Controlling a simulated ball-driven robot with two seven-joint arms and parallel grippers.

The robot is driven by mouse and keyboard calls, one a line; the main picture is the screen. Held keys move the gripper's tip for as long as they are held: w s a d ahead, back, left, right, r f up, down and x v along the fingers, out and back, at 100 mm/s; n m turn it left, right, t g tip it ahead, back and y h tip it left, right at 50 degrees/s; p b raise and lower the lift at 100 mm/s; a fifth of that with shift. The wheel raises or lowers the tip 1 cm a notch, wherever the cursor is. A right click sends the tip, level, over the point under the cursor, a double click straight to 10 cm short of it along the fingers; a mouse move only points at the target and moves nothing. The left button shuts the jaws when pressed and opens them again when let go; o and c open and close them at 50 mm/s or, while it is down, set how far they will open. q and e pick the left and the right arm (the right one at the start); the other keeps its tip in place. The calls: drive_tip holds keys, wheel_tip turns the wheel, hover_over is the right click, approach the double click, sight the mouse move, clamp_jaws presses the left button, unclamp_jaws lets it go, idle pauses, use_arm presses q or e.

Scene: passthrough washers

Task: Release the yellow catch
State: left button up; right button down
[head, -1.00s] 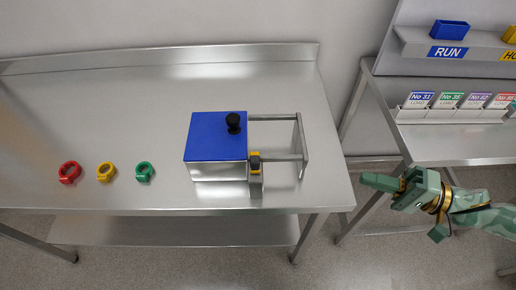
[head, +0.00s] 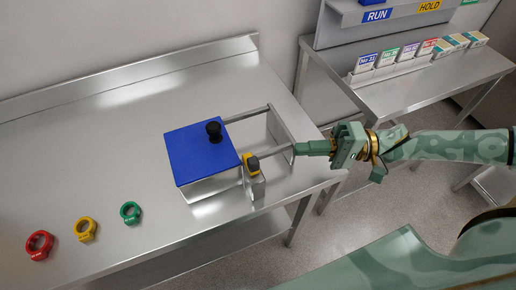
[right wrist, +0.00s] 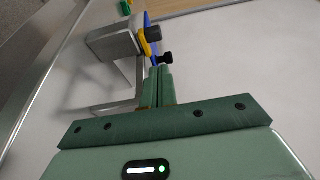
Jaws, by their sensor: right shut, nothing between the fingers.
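The yellow catch (head: 251,163), with a black part on it, sits on a grey post (head: 257,186) at the front right corner of the blue-topped metal box (head: 202,152). The catch also shows in the right wrist view (right wrist: 142,42), beyond my fingertips. My right gripper (head: 299,148) is shut and empty. In the head view it is to the right of the catch, overlapping the right end of the metal rail frame (head: 283,128); I cannot tell whether it touches. The fingers (right wrist: 162,72) point toward the catch in the wrist view. My left gripper is not in view.
A black knob (head: 214,130) stands on the blue lid. Red (head: 39,245), yellow (head: 86,229) and green (head: 130,212) rings lie on the bench (head: 110,130) to the left. A second bench with several labelled boxes (head: 408,53) stands at the right.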

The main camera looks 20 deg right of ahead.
sight(258, 166)
drive_tip(key=b+x, duration=0.1)
drive_tip(key=x, duration=0.8)
drive_tip(key=shift+a, duration=0.4)
drive_tip(key=shift+w, duration=0.15)
drive_tip(key=s+p, duration=0.3)
drive_tip(key=shift+s+r, duration=0.2)
drive_tip(key=shift+s, duration=0.1)
drive_tip(key=shift+f, duration=0.25)
